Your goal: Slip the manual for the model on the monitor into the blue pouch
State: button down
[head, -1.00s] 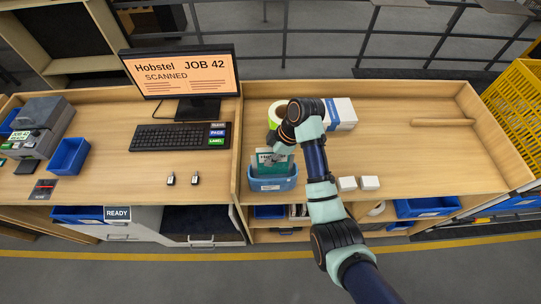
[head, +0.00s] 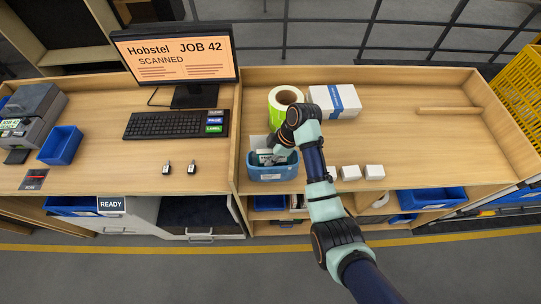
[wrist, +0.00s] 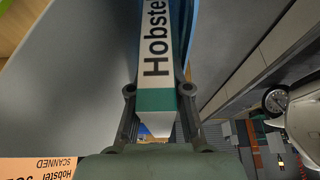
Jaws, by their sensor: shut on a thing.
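The monitor (head: 180,82) reads Hobstel, JOB 42, SCANNED. My gripper (head: 277,152) is shut on a white and teal manual (head: 266,156) over the blue pouch (head: 272,174). In the wrist view the fingers of my gripper (wrist: 157,95) clasp the manual (wrist: 156,55), and its edge reads Hobste, the rest cut off. The manual's lower part is hidden behind the pouch's front wall, so it looks partly inside. How deep it sits I cannot tell. A pale grey sheet or panel (head: 257,141) shows just behind it.
A green-and-white roll (head: 285,98) and a white box with a blue stripe (head: 334,101) stand behind my gripper. Small white boxes (head: 362,172) lie to the right of the pouch. The right of the bench is mostly clear. A keyboard (head: 170,125) lies left of the divider.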

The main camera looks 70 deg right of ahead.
aim_at(267, 151)
jog(key=shift+f, duration=0.4)
jog(key=c, duration=1)
grip_release()
jog(key=shift+c, duration=0.2)
notch_tip(267, 151, up, 8)
jog(key=p, duration=0.7)
jog(key=shift+r, duration=0.15)
